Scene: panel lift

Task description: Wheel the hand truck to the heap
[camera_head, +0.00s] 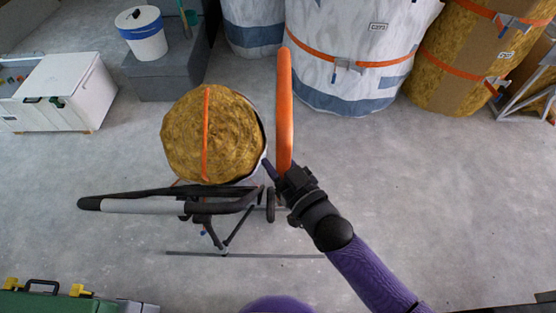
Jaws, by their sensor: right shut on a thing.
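The hand truck shows as a thick orange handle bar (285,100), seen almost end-on from above beside a yellow insulation roll (228,140) with an orange strap. A dark wheel shows low below the bar. My right gripper (278,172) is shut on the lower end of the orange bar; its fingers partly hide the grip. Most of the truck's frame is hidden by the roll and gripper. A group of large strapped rolls, perhaps the heap, stands at the back: white-wrapped (345,90) and yellow-brown (470,60). My left gripper is not in view.
A grey and black stand (145,206) with a floor bar is in front of the roll. A white cooler (70,95), a grey box (165,80) with a bucket (142,40), and a green case (45,300) stand left.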

